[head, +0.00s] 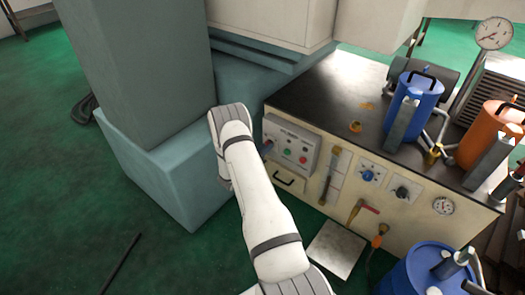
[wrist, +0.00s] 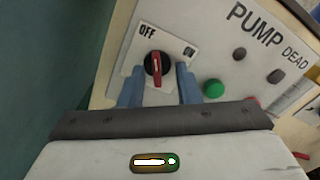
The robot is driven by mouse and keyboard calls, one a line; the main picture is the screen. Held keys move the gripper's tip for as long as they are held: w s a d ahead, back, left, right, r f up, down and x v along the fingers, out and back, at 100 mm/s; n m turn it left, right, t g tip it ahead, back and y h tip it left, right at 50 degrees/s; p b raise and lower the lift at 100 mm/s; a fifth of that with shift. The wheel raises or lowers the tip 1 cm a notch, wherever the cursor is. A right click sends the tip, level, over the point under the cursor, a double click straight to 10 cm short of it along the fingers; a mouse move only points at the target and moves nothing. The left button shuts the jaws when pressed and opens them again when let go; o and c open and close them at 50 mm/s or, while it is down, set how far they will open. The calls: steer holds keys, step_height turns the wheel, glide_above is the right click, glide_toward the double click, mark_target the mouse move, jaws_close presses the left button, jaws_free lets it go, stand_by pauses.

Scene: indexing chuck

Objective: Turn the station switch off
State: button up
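The station switch (wrist: 157,66) is a round black knob with a red bar handle on a white plate marked OFF at upper left and ON at right. The red bar stands nearly upright in the wrist view, its upper end closer to OFF than to ON. My gripper (wrist: 159,88) is open, its two blue fingers on either side of the knob with gaps visible; I cannot tell whether they reach past its face.
A green button (wrist: 213,88) sits right of the switch, with PUMP lettering above. The box is on a cream bench front (head: 325,175) with knobs and a gauge (head: 443,205). A grey-blue column (head: 150,80) stands close left of my arm.

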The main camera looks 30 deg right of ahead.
steer(key=p+v, duration=0.2)
steer(key=v, duration=0.5)
steer(key=shift+s+a, duration=0.15)
steer(key=shift+a, duration=0.25)
